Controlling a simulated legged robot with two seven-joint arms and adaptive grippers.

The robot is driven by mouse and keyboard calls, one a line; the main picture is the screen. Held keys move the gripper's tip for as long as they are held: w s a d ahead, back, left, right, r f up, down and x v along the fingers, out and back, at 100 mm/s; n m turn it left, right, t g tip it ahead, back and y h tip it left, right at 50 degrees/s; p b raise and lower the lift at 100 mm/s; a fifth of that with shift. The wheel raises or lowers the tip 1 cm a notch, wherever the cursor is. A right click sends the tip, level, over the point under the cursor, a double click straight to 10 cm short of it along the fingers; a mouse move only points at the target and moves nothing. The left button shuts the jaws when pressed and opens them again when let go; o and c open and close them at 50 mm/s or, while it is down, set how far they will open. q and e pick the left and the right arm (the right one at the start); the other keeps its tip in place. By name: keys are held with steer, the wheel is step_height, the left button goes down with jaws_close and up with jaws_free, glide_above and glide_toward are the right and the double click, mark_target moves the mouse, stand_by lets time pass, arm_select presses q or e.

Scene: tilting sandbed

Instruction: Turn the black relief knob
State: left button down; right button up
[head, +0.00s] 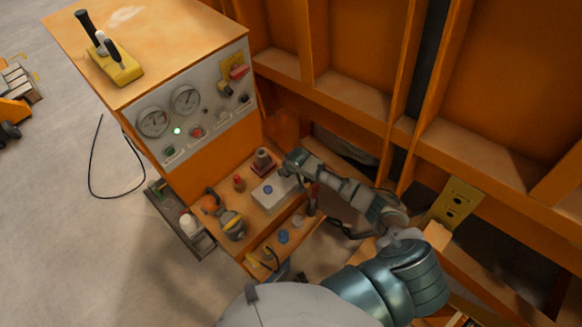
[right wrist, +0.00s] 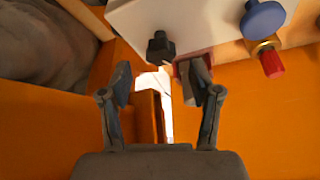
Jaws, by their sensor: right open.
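The black knob (right wrist: 160,47) sticks out from the edge of a white box (right wrist: 195,22) in the right wrist view. My right gripper (right wrist: 165,82) is open, its two fingers apart below the knob in the picture. Nothing is seen between the fingertips but background, and whether a finger touches the knob cannot be told. In the head view my right gripper (head: 287,172) is at the white box (head: 271,201), and the black knob is not clearly seen there. My left gripper is not in view.
A blue knob (right wrist: 263,18) and a red knob (right wrist: 271,62) are close by on the right. The orange shelf (head: 224,183) carries several other fittings. A gauge panel (head: 215,112) rises behind it, and orange beams (head: 345,105) stand on the right.

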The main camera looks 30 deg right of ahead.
steer(key=v, duration=0.8)
